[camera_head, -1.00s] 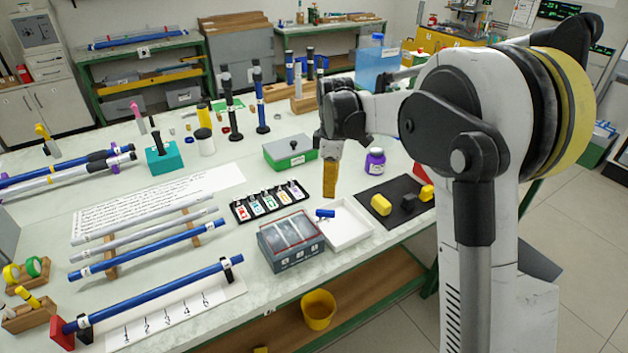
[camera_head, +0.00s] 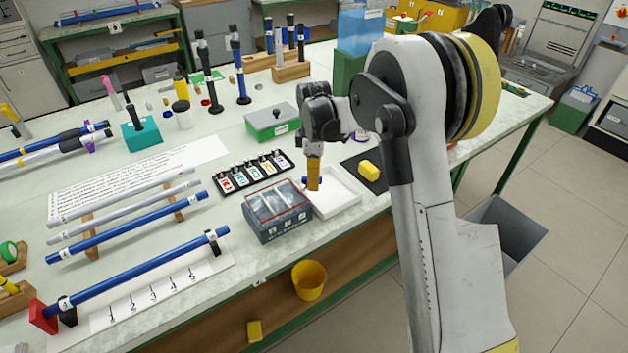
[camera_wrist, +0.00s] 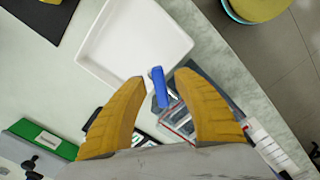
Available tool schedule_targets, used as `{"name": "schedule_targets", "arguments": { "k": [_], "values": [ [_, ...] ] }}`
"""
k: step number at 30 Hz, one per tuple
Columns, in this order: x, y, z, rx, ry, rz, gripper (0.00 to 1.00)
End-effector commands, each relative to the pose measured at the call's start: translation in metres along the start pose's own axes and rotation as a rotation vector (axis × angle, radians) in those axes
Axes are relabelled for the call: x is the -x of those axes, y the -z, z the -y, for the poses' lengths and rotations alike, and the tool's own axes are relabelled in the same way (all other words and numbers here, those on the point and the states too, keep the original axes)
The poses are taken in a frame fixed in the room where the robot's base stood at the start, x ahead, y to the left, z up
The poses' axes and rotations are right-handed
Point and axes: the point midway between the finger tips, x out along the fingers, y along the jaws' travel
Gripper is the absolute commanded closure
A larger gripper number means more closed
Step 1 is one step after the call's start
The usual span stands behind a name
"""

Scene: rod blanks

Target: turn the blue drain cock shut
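The only small blue piece by my gripper is a short rounded bar, which looks like the drain cock's handle (camera_wrist: 158,87). In the wrist view it stands at the edge of the white tray (camera_wrist: 135,40), near the grey box. In the head view only a bit of the blue handle (camera_head: 304,181) shows beside my gripper (camera_head: 313,184), above the white tray (camera_head: 345,203). The yellow fingers of my gripper (camera_wrist: 162,80) are apart, one on each side of the handle. No clear contact shows. Whether the cock is open or shut cannot be told.
A grey box with clear lids (camera_head: 278,226) stands left of the tray, close to my gripper. A black mat with a yellow block (camera_head: 369,168) lies to the right. A green box (camera_head: 272,122) and a tag rack (camera_head: 253,172) stand behind. A yellow bucket (camera_head: 309,280) is below the table.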

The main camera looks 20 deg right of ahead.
Motion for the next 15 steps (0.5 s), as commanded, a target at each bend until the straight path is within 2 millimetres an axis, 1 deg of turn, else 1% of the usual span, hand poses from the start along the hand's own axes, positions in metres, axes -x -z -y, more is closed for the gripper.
{"name": "schedule_targets", "arguments": {
  "k": [5, 6, 9, 15],
  "values": [
    [0.0005, 0.0, 0.0, 0.0, 0.0, 0.0, 0.64],
    [0.0005, 0.0, 0.0, 0.0, 0.0, 0.0, 0.71],
    [0.0006, 0.0, 0.0, 0.0, 0.0, 0.0, 1.0],
    [0.0005, 0.0, 0.0, 0.0, 0.0, 0.0, 1.0]
  ]
}}
